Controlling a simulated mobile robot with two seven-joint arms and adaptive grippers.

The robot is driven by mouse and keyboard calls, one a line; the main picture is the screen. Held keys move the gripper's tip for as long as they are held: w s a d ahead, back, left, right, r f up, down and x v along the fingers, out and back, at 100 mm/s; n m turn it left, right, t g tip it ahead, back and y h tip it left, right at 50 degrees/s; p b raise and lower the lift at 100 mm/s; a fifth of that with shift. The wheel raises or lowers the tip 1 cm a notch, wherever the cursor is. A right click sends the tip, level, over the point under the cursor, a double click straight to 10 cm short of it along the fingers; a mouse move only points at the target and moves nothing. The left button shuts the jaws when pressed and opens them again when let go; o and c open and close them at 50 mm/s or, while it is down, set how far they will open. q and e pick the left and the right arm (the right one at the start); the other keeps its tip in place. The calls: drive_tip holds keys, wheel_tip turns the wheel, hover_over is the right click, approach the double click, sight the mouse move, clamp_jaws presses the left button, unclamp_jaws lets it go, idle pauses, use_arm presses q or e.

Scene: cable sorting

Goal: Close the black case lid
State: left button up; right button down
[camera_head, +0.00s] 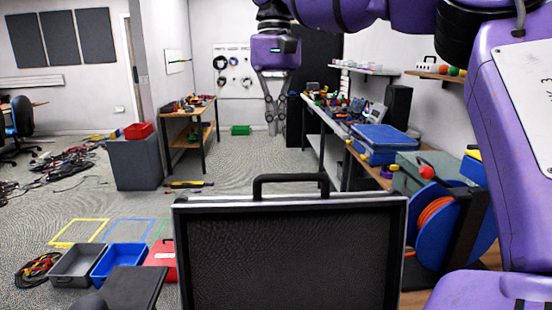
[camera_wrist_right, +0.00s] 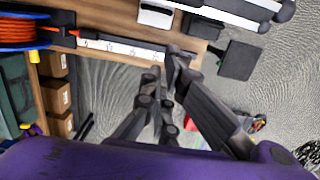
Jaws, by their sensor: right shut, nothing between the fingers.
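The black case lid (camera_head: 290,255) stands upright and open in the lower middle of the head view. Its dark textured face is toward me, framed by a silver rim. A black handle (camera_head: 290,183) is at its top edge. The lower part of the case is out of frame. My right gripper (camera_head: 272,128) hangs pointing down above and beyond the lid's top edge in the picture, apart from the handle. Its fingers are shut and empty; they also show in the right wrist view (camera_wrist_right: 172,62). My left gripper is not in view.
A blue cable reel (camera_head: 425,235) stands right of the lid. A grey bin (camera_head: 78,266), a blue bin (camera_head: 118,262) and a red bin (camera_head: 162,258) are at the left. A dark flat object (camera_head: 135,287) lies lower left. Open floor extends behind the lid.

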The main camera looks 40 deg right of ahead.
wheel_tip(320, 180, down, 9)
drive_tip(key=s+a+r, duration=0.1)
drive_tip(key=s+a+r+p, duration=0.1)
drive_tip(key=s+a, duration=0.1)
drive_tip(key=shift+s+r+p, duration=0.1)
drive_tip(key=shift+s+p, duration=0.15)
drive_tip(key=shift+p, duration=0.05)
drive_tip(key=shift+r, duration=0.1)
